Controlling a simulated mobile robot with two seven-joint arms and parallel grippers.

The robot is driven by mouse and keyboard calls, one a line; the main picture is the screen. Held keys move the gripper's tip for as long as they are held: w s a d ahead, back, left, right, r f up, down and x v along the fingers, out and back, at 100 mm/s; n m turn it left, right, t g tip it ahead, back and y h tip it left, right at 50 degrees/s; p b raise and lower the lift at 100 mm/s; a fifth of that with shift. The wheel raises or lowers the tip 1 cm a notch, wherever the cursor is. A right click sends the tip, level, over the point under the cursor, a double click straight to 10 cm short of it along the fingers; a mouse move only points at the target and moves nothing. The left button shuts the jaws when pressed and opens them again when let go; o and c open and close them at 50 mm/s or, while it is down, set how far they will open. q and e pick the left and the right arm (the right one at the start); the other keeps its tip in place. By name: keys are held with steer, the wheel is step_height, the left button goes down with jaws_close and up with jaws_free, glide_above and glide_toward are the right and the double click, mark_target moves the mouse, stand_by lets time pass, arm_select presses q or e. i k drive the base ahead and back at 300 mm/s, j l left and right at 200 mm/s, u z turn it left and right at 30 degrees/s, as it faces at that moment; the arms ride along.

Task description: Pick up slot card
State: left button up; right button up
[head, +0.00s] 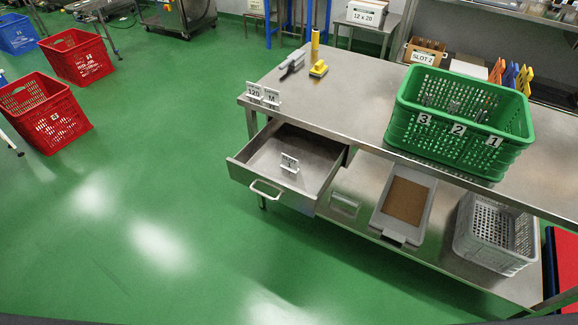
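A small white card (289,163) with dark print stands in the open drawer (258,182) under the left end of the steel table (375,88). Its print is too small to read for sure. A green crate (462,152) on the table carries the numbers 3, 2 and 1 on its near side. Neither of my grippers is in view.
Two white cards, marked 120 (253,90) and M (271,98), stand at the table's left corner. A box marked SLOT 2 (423,57) is at the back. Red crates (42,112) stand on the floor left; the green floor between is clear.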

mark_target(290, 164)
steer(key=i+j+z, duration=0.25)
steer(key=i+j, duration=0.2)
steer(key=j, duration=0.3)
steer(key=i+j+z, duration=0.15)
steer(key=j, duration=0.25)
steer(key=i, duration=0.1)
